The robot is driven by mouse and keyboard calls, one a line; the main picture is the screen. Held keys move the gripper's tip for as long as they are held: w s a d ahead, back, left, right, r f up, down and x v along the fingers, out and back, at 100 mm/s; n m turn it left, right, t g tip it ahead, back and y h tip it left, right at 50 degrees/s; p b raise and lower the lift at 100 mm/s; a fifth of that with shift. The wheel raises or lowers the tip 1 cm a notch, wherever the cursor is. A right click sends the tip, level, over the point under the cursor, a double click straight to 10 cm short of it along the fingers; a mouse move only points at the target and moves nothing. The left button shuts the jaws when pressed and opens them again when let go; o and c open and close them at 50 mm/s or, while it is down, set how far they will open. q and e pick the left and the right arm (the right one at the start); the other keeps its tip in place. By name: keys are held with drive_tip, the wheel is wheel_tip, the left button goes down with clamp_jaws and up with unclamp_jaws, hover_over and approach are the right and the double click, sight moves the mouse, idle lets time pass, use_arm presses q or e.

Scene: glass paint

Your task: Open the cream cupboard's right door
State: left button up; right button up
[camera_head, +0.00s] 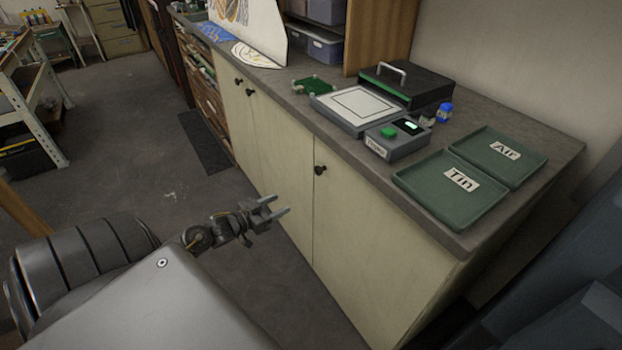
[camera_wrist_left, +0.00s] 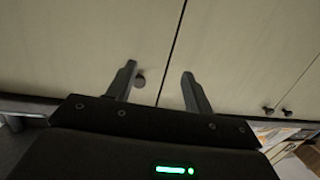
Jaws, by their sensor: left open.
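The cream cupboard (camera_head: 285,165) stands under the dark worktop, its doors shut. Its right door (camera_head: 375,255) has a small dark round knob (camera_head: 320,170) near its upper left edge. My left gripper (camera_head: 279,206) is open and empty, left of and below that knob in the head view, apart from the door. In the left wrist view, a knob (camera_wrist_left: 139,80) shows between the open fingers (camera_wrist_left: 160,72), close beside the left finger. A dark seam between two doors runs right of it. My right gripper is out of view.
Two more knobs (camera_head: 249,92) sit farther along the cupboard. On the worktop are the Tin tray (camera_head: 475,208), the Air tray (camera_head: 520,150), a device with a green button (camera_head: 388,132) and a black lidded box (camera_head: 420,85).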

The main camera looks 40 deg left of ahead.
sight(316, 172)
use_arm(q)
wheel_tip(316, 172, up, 8)
drive_tip(key=w+d+m+t+h, duration=0.1)
drive_tip(key=w+d+m+h, duration=0.1)
drive_tip(key=x, duration=1)
drive_tip(key=shift+w+p, duration=0.1)
drive_tip(key=shift+p, duration=0.3)
clamp_jaws()
